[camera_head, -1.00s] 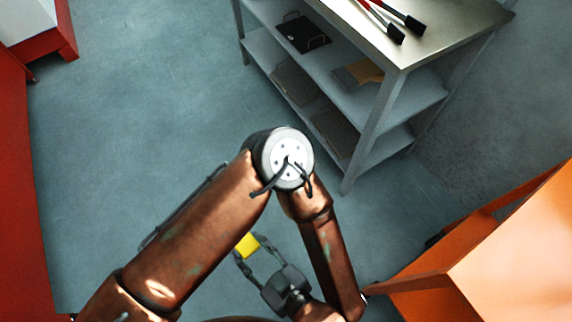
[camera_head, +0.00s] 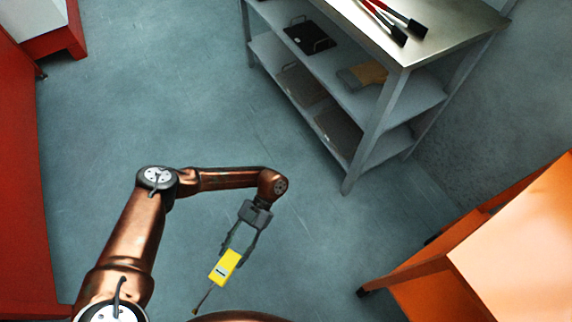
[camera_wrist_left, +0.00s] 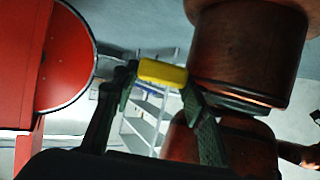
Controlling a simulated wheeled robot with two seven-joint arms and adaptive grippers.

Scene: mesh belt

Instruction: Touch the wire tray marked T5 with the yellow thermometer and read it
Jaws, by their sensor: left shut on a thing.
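My left gripper (camera_head: 232,254) is shut on the yellow thermometer (camera_head: 225,267) in the head view. The thermometer has a small dark display, and its thin probe points down and to the left over open floor. In the left wrist view the yellow thermometer (camera_wrist_left: 162,72) sits between the two dark fingers of my left gripper (camera_wrist_left: 160,84). The display cannot be read in either view. No wire tray marked T5 can be made out. My right gripper is not in view.
A grey metal shelf table (camera_head: 440,32) stands at the upper right, with red-handled tools (camera_head: 392,22) on top and a black tray (camera_head: 309,37) below. An orange cart (camera_head: 525,245) is at the lower right. Red furniture (camera_head: 18,190) lines the left. The floor between is clear.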

